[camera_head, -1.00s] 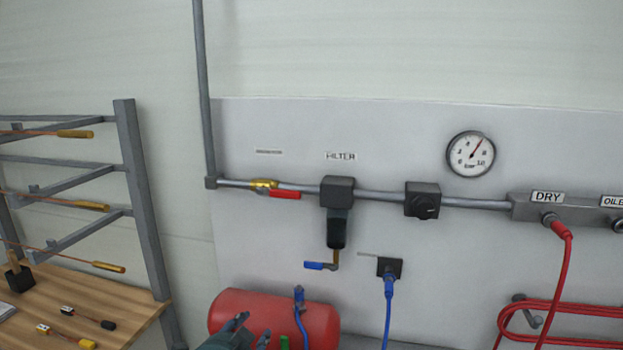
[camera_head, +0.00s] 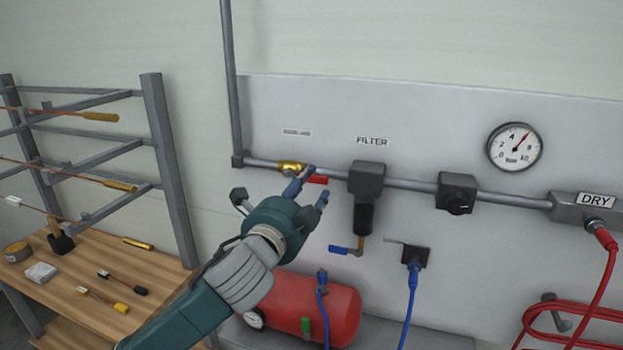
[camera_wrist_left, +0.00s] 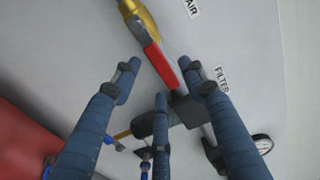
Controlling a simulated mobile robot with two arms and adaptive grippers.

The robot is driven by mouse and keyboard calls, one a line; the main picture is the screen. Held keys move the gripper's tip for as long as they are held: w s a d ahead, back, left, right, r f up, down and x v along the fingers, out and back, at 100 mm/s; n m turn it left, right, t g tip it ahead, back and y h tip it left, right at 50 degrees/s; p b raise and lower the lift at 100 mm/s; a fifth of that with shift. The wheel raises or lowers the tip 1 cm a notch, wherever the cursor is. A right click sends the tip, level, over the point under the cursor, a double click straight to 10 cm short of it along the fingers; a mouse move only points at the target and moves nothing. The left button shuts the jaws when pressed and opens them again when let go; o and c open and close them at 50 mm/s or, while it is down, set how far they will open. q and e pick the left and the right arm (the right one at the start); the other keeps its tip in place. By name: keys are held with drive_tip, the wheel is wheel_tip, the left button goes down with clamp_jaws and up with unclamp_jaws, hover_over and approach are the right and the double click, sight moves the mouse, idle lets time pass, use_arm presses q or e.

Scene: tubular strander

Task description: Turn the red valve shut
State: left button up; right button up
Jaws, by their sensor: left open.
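The red valve handle (camera_head: 317,180) sits on a brass valve body (camera_head: 291,167) in the grey wall pipe, left of the filter. The handle lies roughly along the pipe, pointing right. My left gripper (camera_head: 312,188) is raised in front of it, and its fingers hide part of the handle in the head view. In the left wrist view the red handle (camera_wrist_left: 154,60) lies ahead of and between the spread blue fingers, and nothing is held. Whether a finger touches the handle I cannot tell. My right gripper is not in view.
The filter (camera_head: 366,180) hangs close right of the handle, with a blue-handled drain (camera_head: 345,250) below. A red tank (camera_head: 320,305) stands under the arm. A grey rack (camera_head: 165,160) and wooden table (camera_head: 75,285) are at the left. The pressure gauge (camera_head: 514,147) is upper right.

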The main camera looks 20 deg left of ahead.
use_arm(q)
drive_tip(key=shift+w, duration=0.9)
drive_tip(key=shift+c, duration=0.3)
clamp_jaws()
drive_tip(key=shift+w+r, duration=0.1)
drive_tip(key=shift+w, duration=0.05)
